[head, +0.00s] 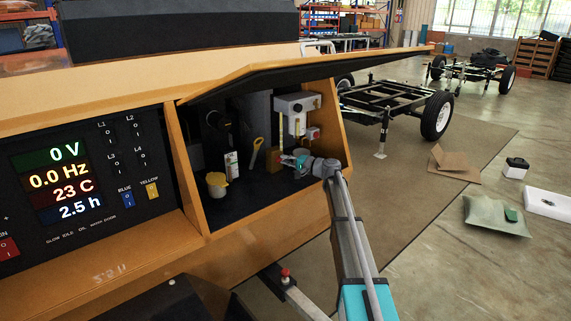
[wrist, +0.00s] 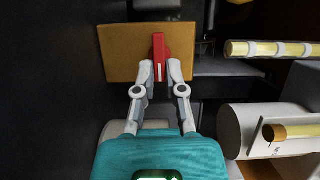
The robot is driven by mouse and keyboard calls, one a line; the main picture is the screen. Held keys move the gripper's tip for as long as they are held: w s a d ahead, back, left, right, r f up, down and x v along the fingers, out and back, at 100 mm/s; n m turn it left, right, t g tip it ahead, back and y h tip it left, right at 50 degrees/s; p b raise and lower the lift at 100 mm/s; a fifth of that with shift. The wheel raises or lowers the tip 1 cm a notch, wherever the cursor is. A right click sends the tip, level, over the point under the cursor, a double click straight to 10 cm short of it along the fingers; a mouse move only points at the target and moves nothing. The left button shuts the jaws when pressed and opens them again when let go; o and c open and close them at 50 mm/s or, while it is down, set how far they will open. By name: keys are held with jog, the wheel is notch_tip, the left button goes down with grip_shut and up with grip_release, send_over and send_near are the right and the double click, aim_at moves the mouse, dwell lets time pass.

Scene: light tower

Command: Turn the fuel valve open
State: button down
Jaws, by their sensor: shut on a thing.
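The fuel valve's red handle (wrist: 159,46) shows in the wrist view in front of a brown-orange block (wrist: 121,52). It has a white mark and lies lengthwise up and down in that view. My gripper (wrist: 160,74) is shut on the lower end of the handle, one finger on each side. In the head view my gripper (head: 286,160) is inside the open compartment, against the small brown block (head: 272,160). The handle is mostly hidden by the fingers there.
The compartment's orange side wall (head: 186,165) and raised lid (head: 300,72) surround my arm. Inside are a yellow-capped container (head: 217,186), a yellow-handled dipstick (head: 257,150) and a white box (head: 297,104). A display panel (head: 85,180) is at left.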

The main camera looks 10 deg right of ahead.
dwell(0.3)
jog(key=c, duration=0.7)
grip_release()
jog(key=shift+v, duration=6)
jog(key=shift+s, duration=0.1)
